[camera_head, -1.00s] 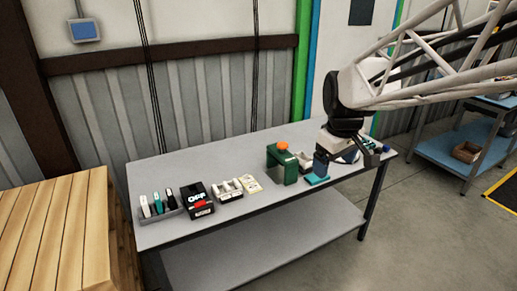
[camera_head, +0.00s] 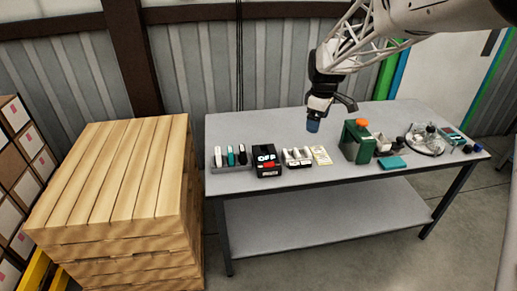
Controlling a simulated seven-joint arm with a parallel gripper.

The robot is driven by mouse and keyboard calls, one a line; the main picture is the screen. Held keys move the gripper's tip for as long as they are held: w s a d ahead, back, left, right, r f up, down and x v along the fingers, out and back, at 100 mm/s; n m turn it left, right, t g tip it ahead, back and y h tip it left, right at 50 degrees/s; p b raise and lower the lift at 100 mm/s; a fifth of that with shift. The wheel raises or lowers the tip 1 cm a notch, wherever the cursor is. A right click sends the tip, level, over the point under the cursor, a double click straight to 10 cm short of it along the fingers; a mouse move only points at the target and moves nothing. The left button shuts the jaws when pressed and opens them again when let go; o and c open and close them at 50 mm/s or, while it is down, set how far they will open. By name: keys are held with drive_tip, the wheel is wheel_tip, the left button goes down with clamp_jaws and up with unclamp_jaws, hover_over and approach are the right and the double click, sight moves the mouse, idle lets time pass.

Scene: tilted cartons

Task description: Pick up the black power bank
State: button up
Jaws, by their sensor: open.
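The black power bank (camera_head: 242,155) appears to be the dark upright item at the right end of a grey holder (camera_head: 232,167) near the left end of the table. A teal item (camera_head: 230,156) and a white item (camera_head: 218,157) stand beside it in the same holder. My gripper (camera_head: 312,126) points down above the middle of the table, to the right of the holder and apart from it. It is open, and I see nothing held in it.
White holders (camera_head: 297,160), a pale card (camera_head: 321,155) and a green box with an orange top (camera_head: 357,146) follow rightward. The table's back left (camera_head: 260,125) is clear. Wooden pallets (camera_head: 115,180) stand left.

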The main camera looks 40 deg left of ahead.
drive_tip(key=a+f+n, duration=0.2)
drive_tip(key=a+f, duration=0.2)
drive_tip(key=a, duration=0.3)
drive_tip(key=a+f+n, duration=0.2)
drive_tip(key=a+f, duration=0.2)
drive_tip(key=a, duration=0.4)
drive_tip(key=n, duration=0.4)
hover_over(242, 148)
drive_tip(key=shift+g, duration=0.3)
drive_tip(key=f, duration=0.9)
drive_tip(key=shift+w, duration=0.25)
drive_tip(key=shift+f, duration=1.3)
drive_tip(key=shift+s+f, duration=0.1)
drive_tip(key=shift+f, duration=2.45)
